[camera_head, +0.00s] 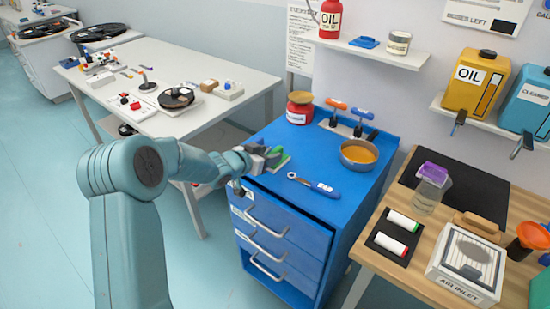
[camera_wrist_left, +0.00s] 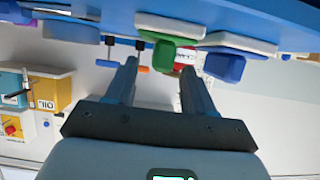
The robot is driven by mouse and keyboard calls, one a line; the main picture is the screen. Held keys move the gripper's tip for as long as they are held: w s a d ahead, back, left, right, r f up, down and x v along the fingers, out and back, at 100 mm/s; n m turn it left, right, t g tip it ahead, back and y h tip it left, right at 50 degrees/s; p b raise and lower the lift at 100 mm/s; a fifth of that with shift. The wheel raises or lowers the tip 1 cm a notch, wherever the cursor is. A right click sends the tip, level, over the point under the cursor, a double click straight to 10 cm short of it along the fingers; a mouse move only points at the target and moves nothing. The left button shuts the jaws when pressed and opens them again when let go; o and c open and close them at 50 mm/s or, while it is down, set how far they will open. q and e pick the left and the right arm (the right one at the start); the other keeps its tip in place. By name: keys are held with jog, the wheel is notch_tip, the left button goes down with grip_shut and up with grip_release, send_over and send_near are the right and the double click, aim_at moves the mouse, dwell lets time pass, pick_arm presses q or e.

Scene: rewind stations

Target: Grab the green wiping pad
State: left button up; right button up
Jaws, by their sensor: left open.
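The green wiping pad (camera_head: 281,159) lies on the top of the blue drawer cabinet (camera_head: 322,205), near its left edge. My left gripper (camera_head: 265,156) is at its left side and partly hides it. In the left wrist view, which is upside down, the pad's green handle (camera_wrist_left: 164,54) shows between and just beyond the two fingers of my left gripper (camera_wrist_left: 160,68). The fingers are apart with nothing clasped; whether one touches the pad, I cannot tell. My right gripper is not in view.
A blue-handled pad (camera_wrist_left: 225,67) sits beside the green one in the wrist view. A red jar (camera_head: 299,113) is behind. A white table (camera_head: 240,95) is at the left.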

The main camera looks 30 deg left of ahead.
aim_at(274, 151)
pick_arm(q)
jog(key=p+x, duration=0.1)
jog(key=x, duration=0.2)
jog(key=shift+w, duration=0.6)
jog(key=c, duration=0.4)
grip_shut()
